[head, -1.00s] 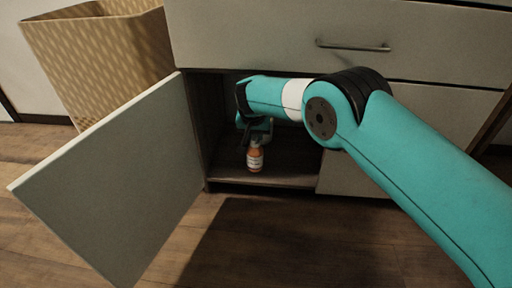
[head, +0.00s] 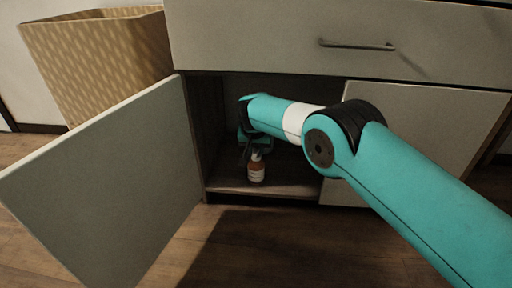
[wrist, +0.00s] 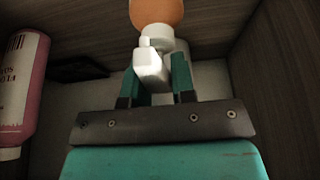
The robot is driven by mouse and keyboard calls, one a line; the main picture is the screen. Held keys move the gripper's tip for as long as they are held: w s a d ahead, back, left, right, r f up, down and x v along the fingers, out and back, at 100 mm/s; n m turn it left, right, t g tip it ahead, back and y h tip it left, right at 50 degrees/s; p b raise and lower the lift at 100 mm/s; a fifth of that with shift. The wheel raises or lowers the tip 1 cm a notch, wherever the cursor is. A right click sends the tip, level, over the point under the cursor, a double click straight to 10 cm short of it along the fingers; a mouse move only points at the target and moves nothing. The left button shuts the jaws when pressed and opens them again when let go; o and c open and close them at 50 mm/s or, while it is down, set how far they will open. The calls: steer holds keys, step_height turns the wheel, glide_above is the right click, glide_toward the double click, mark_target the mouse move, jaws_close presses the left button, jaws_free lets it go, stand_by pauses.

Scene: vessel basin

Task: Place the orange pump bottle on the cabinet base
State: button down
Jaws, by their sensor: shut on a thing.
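The orange pump bottle (head: 256,174) is upright inside the open cabinet, near its front; I cannot tell whether its bottom touches the cabinet base (head: 225,185). My gripper (head: 252,148) is at the top of the bottle, shut on its pump end. In the wrist view my gripper (wrist: 157,88) has its two fingers on either side of the white pump head (wrist: 152,62). The orange body (wrist: 157,12) shows only partly there, at the top edge. The gripper is partly hidden in the head view by shadow and arm.
The cabinet door (head: 110,180) stands open at the left. A drawer (head: 330,40) is above the opening and a closed front (head: 425,135) is to its right. A pink bottle (wrist: 25,85) shows at the left of the wrist view. A patterned basket (head: 100,60) stands behind the door.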

steer(key=c, duration=1)
jaws_free()
steer(key=shift+o, duration=0.2)
steer(key=p+v, duration=0.4)
steer(key=v, duration=0.2)
steer(key=shift+w+r+p, duration=0.15)
steer(key=shift+p, duration=0.2)
steer(key=s+f+p, duration=0.1)
steer(key=s+p, duration=0.5)
steer(key=s, duration=0.6)
steer(key=shift+a+p, duration=0.3)
steer(key=shift+a, duration=0.05)
